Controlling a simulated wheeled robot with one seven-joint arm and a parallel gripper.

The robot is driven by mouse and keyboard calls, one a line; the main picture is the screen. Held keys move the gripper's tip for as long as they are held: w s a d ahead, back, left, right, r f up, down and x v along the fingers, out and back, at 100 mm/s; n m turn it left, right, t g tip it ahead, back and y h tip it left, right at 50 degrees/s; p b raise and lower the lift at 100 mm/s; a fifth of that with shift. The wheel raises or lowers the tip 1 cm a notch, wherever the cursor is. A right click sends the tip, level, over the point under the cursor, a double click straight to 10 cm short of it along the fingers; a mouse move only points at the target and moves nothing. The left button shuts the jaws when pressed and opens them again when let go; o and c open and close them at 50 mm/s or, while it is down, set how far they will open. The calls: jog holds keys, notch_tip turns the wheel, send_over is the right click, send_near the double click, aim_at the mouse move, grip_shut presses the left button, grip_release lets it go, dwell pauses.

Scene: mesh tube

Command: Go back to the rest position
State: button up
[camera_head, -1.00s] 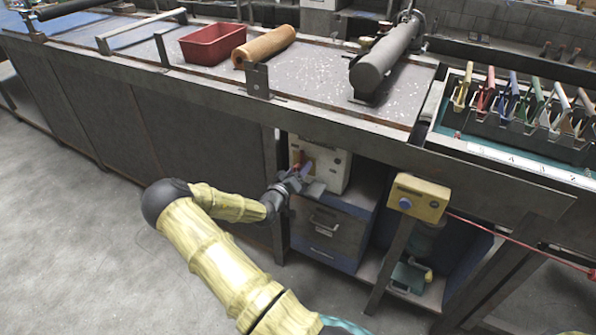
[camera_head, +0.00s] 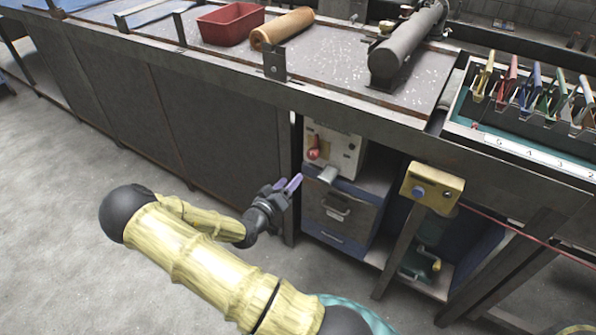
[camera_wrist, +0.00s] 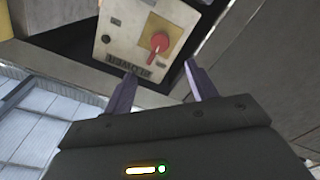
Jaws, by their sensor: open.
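My gripper (camera_head: 289,185) is open and empty in the head view, at the end of my yellow arm. It hangs in free air in front of the bench, left of the grey control box (camera_head: 333,150) with a red rotary knob (camera_head: 314,149). In the wrist view, the two purple fingers of my gripper (camera_wrist: 160,88) stand apart with nothing between them. The control box (camera_wrist: 125,38) and its red knob (camera_wrist: 158,43) show beyond the fingertips, apart from them.
The bench edge (camera_head: 215,75) runs above my gripper. Blue-grey drawers (camera_head: 335,215) stand under the control box. A yellow box with a blue button (camera_head: 432,190) is on a post to the right. Free floor (camera_head: 60,160) lies left of my arm.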

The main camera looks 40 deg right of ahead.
jog(key=v, duration=0.2)
jog(key=shift+a, duration=0.4)
jog(key=shift+f, duration=0.1)
